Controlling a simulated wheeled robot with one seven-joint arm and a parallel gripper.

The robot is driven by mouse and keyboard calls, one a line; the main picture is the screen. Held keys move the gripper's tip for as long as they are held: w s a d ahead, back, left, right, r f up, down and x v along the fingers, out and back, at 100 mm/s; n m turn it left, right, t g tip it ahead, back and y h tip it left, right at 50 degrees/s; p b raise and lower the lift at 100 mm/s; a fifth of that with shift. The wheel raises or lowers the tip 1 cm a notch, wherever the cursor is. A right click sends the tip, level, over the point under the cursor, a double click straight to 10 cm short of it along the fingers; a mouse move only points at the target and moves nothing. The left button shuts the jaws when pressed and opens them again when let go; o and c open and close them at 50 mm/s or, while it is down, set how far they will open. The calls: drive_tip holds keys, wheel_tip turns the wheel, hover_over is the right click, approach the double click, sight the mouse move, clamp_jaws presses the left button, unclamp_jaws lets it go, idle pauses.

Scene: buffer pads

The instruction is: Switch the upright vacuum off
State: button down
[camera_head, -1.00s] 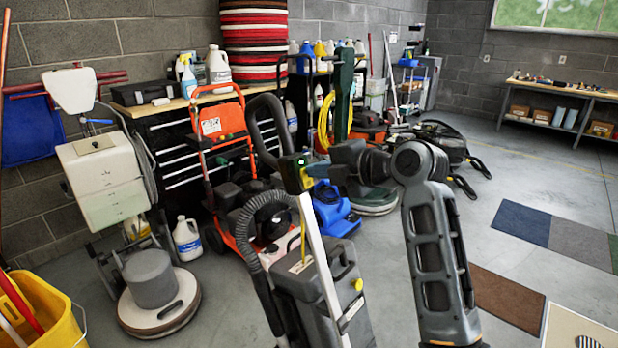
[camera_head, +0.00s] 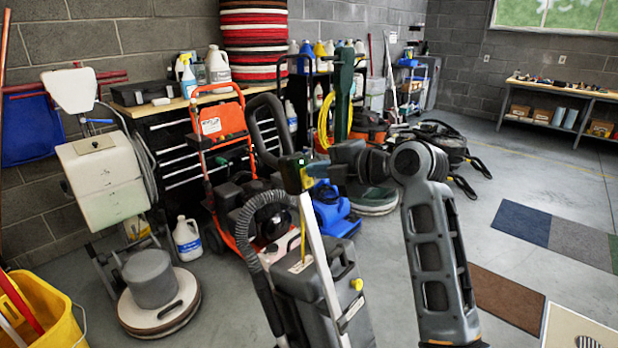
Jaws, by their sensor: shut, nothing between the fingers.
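The upright vacuum (camera_head: 325,290) stands in the front middle, with a dark grey body, a ribbed hose and a light metal tube rising to a black loop handle (camera_head: 262,125). A small yellow knob shows on the right of its body. My gripper (camera_head: 298,172) is shut and empty at the upper end of the tube, close to the base of the handle. It overlaps the handle in the picture; I cannot tell whether they touch. Any switch there is hidden or too small to make out.
A floor machine (camera_head: 150,280) and a yellow bucket (camera_head: 45,310) stand at left. An orange-framed machine (camera_head: 222,130) and a blue blower (camera_head: 335,212) stand just behind the vacuum. Carpet samples (camera_head: 522,222) lie on the open floor at right.

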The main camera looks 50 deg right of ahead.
drive_tip(key=shift+w+f, duration=0.15)
drive_tip(key=shift+w, duration=0.25)
drive_tip(key=shift+s, duration=0.1)
drive_tip(key=p+v, duration=0.1)
drive_tip(key=v, duration=0.5)
idle(0.5)
idle(0.4)
drive_tip(key=s+a+f+m+h, duration=0.2)
drive_tip(key=s+a+f+m, duration=1.1)
drive_tip(key=f, duration=0.4)
drive_tip(key=s+a+r+m, duration=0.1)
drive_tip(key=s+a, duration=0.2)
drive_tip(key=s, duration=0.4)
drive_tip(key=s+a+r+m+y, duration=0.1)
drive_tip(key=s+a+m, duration=0.1)
drive_tip(key=s, duration=0.5)
drive_tip(key=s+a+r+m, duration=0.1)
drive_tip(key=s+a+m, duration=0.1)
drive_tip(key=s+a, duration=0.3)
drive_tip(key=s, duration=0.2)
drive_tip(key=shift+s+r+t+y, duration=0.3)
drive_tip(key=shift+s+r+t, duration=0.1)
